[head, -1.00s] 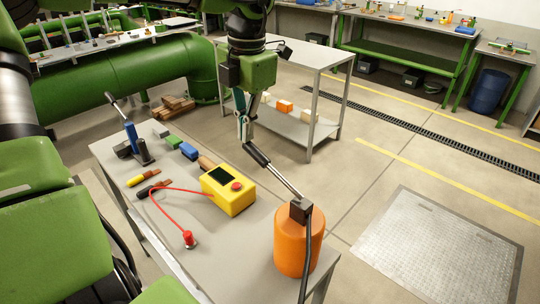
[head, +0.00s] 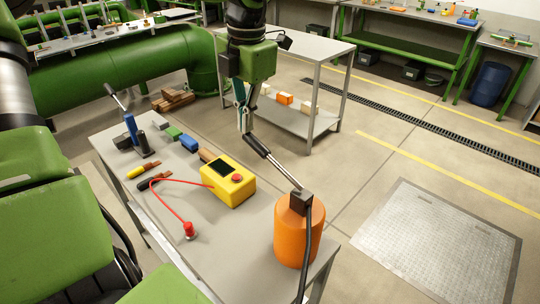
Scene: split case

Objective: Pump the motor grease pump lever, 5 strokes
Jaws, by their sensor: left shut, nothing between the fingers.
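An orange cylindrical pump (head: 292,240) stands upright at the near right end of the grey table. Its lever (head: 280,172) rises from a black head (head: 300,202) up and to the left, ending in a black grip. My left gripper (head: 244,129) hangs from above with its fingers shut and nothing between them. Its fingertips are at the upper end of the lever grip in the picture; I cannot tell whether they touch it. A smaller blue pump (head: 130,126) with its own lever (head: 116,97) stands at the far left of the table. My right gripper is not in view.
A yellow box (head: 228,192) with a red button and a red cable lies on the table (head: 225,245). Several small blocks and tools lie behind it. A black hose (head: 308,250) runs down the orange pump's front. A shelf table (head: 311,52) stands behind my gripper.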

